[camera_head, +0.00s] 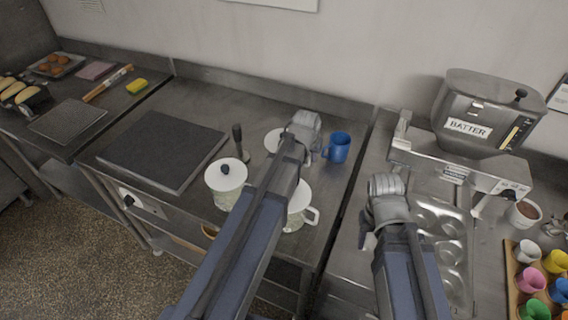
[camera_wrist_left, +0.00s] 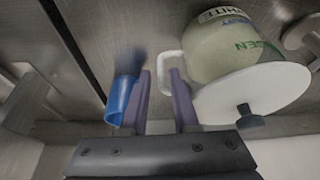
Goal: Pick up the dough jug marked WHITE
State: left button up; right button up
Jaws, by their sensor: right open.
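A pale dough jug marked WHITE (camera_wrist_left: 233,48) stands on the steel counter in the left wrist view, with green lettering, a white lid and a dark knob. In the head view its lid (camera_head: 273,141) shows partly behind my left arm. My left gripper (camera_head: 312,154) is low beside it. In the left wrist view my left gripper (camera_wrist_left: 161,80) has its fingers parted, with the jug's white handle (camera_wrist_left: 166,56) in line with the gap; contact cannot be told. My right gripper (camera_head: 370,232) is open and empty over the right counter's left edge.
Two other lidded jugs, one at left (camera_head: 226,178) and one partly behind my arm (camera_head: 299,207), stand nearer. A dark slab (camera_head: 162,148) lies left. A batter machine (camera_head: 490,110) stands right.

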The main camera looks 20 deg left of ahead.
aim_at(309, 160)
pick_arm(q)
jog(key=b+x, duration=0.3)
jog(key=x, duration=0.1)
jog(key=shift+f, duration=0.15)
pick_arm(e)
notch_tip(309, 160, down, 4)
jog(key=shift+r, duration=0.1)
pick_arm(q)
jog(key=shift+s, duration=0.1)
jog(key=shift+c, duration=0.2)
grip_shut()
dwell(0.7)
